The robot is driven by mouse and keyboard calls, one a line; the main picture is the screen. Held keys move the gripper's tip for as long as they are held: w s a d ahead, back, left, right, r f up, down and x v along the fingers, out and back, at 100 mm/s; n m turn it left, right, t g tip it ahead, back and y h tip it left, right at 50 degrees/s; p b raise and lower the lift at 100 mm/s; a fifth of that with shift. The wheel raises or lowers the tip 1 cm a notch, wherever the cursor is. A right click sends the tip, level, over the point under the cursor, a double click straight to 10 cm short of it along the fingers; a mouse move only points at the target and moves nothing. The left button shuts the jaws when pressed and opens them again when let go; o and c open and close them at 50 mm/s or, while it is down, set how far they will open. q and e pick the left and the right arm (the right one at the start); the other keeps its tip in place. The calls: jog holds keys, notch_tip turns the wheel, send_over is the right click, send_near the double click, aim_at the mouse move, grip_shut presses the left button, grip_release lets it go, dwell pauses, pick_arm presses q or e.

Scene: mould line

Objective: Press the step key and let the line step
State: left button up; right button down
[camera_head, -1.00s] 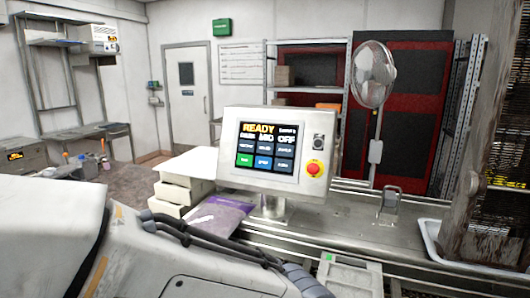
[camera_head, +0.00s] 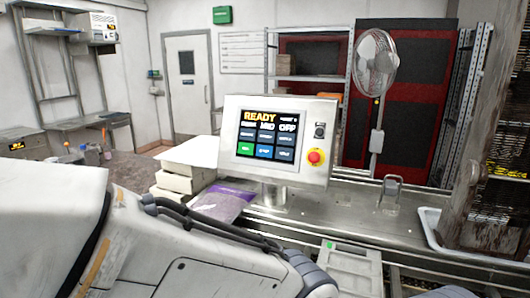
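The control panel (camera_head: 229,165) is a pale box on a post, with a lit touch screen. The screen (camera_head: 267,136) reads READY in yellow, with MID and OFF below it. Rows of keys fill the lower screen. The bottom row has a green key (camera_head: 245,149), a blue key (camera_head: 264,152) that seems to read STEP, and a dark key (camera_head: 284,154). Neither gripper is in view.
Pale stacked boxes (camera_head: 178,183) and a purple-and-clear bag (camera_head: 222,204) lie left of the panel post. A metal bench (camera_head: 350,205) runs right, with a metal latch-like fitting (camera_head: 390,192). A fan (camera_head: 375,65) stands behind. A white tray (camera_head: 433,233) and rusty machine frame are at right.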

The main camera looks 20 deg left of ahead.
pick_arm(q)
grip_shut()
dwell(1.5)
